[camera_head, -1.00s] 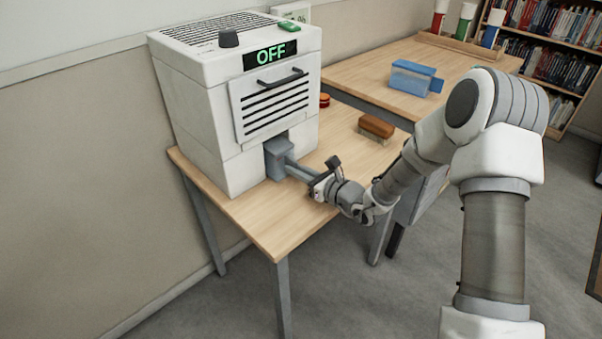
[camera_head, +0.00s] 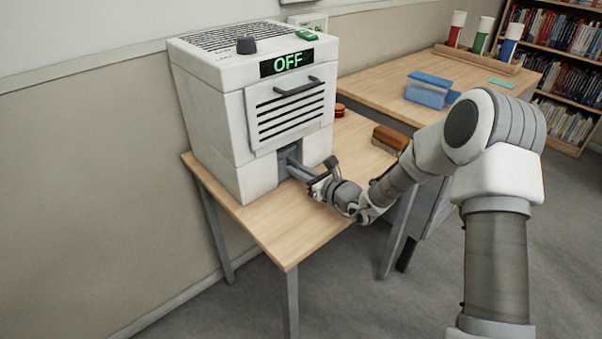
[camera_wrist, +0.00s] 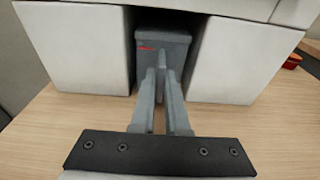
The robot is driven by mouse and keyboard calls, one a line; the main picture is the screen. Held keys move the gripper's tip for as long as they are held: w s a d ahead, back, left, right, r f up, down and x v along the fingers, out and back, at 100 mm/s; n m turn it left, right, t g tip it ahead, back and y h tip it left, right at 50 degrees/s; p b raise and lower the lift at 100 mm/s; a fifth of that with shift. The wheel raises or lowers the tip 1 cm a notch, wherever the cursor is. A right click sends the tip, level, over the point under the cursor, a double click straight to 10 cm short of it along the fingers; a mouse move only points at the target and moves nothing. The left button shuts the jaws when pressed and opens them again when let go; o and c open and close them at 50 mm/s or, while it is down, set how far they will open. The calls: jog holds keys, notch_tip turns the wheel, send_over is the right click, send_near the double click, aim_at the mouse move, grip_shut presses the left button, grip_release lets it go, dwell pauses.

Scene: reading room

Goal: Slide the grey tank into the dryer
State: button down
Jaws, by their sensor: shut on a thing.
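The white dryer (camera_head: 215,125) stands on a wooden table, with a lit OFF display (camera_head: 287,62), a dark knob and a slatted front panel. The grey tank (camera_wrist: 175,42) sits in the low front opening between the dryer's two white lower blocks (camera_wrist: 75,45). Its front, with a small red mark, faces my gripper. It also shows in the head view (camera_head: 286,154), mostly inside the opening and partly hidden by my gripper (camera_head: 292,165). In the wrist view my gripper (camera_wrist: 162,75) is shut on the tank's narrow front grip. How deep the tank reaches is hidden.
A brown brush (camera_head: 390,138) and a red round thing (camera_head: 339,110) lie right of the dryer. A second table behind holds a blue container (camera_head: 428,92) and several coloured bottles. The small table's front (camera_head: 280,235) is clear.

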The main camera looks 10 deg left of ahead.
jog(key=c, duration=0.8)
grip_release()
jog(key=shift+c, duration=0.2)
jog(key=shift+o, duration=1.4)
jog(key=shift+r+p+v, duration=0.15)
jog(key=shift+p+v, duration=0.45)
jog(key=shift+v, duration=1.7)
jog(key=shift+r+p+v, duration=0.15)
jog(key=shift+p+v, duration=0.4)
jog(key=shift+v, duration=1.75)
